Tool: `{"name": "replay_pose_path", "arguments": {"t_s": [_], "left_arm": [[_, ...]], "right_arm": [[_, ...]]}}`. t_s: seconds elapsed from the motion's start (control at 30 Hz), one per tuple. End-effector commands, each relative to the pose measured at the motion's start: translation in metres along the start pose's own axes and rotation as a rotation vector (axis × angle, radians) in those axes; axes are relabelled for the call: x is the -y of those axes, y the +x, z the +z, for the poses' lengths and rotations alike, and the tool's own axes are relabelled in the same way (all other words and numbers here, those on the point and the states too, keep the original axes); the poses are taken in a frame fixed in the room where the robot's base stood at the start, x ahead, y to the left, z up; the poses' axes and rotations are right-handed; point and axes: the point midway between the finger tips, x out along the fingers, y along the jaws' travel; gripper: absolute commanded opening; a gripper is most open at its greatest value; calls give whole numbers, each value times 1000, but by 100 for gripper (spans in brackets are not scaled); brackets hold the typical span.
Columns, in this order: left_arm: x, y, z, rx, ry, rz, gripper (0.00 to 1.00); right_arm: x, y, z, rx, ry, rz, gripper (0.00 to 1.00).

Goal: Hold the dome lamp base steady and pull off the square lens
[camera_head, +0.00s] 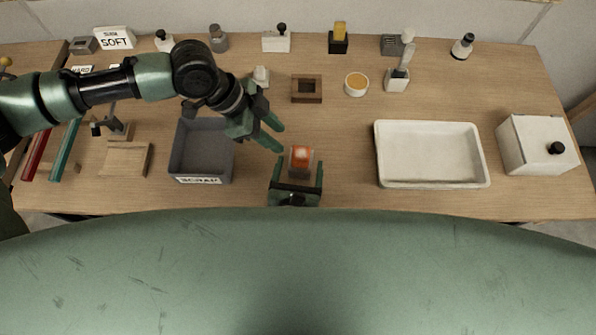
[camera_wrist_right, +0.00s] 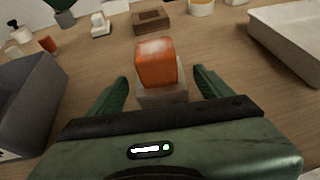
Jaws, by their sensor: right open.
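The dome lamp's square orange lens (camera_head: 300,153) has a whitish patch on top and sits on a pale base (camera_head: 301,170). In the right wrist view the lens (camera_wrist_right: 156,64) stands upright on the base (camera_wrist_right: 163,96). My right gripper (camera_head: 297,168) is open, with one finger on each side of the base and a gap visible on both sides in the right wrist view (camera_wrist_right: 160,80). My left gripper (camera_head: 280,138) is open and empty, to the upper left of the lens and apart from it. The lower part of the base is partly hidden by my right gripper.
A grey bin (camera_head: 203,178) labelled SCRAP stands to the left of the lamp. A white tray (camera_head: 430,184) and a white box (camera_head: 538,145) stand to the right. A brown square frame (camera_head: 306,99) and an orange-filled bowl (camera_head: 356,85) lie behind. The table between lamp and tray is clear.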

Motion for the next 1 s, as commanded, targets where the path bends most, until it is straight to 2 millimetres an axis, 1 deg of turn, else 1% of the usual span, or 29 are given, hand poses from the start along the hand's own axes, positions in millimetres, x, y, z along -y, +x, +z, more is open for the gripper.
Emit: {"name": "replay_pose_path", "arguments": {"t_s": [0.03,0.1,0.3,0.47,0.7,0.73,0.77,0.8,0.87,0.9,0.97,1.0], "left_arm": [[0,0,0,0,0,0,36],[0,0,0,0,0,0,36],[0,0,0,0,0,0,36],[0,0,0,0,0,0,36],[0,0,0,0,0,0,36],[0,0,0,0,0,0,36],[0,0,0,0,0,0,36],[0,0,0,0,0,0,36],[0,0,0,0,0,0,36],[0,0,0,0,0,0,36],[0,0,0,0,0,0,36],[0,0,0,0,0,0,36]], "right_arm": [[0,10,1,2,-1,-2,80],[0,21,1,3,-2,-1,80],[0,45,1,1,-1,0,80],[0,52,0,1,-1,1,80],[0,53,0,0,-1,0,80],[0,53,0,0,-1,0,74],[0,53,0,0,-1,0,66],[0,53,0,0,-1,0,55],[0,53,0,0,-2,0,38],[0,53,0,0,-1,0,27],[0,53,0,0,-2,0,10],[0,53,0,0,-2,0,0]]}}
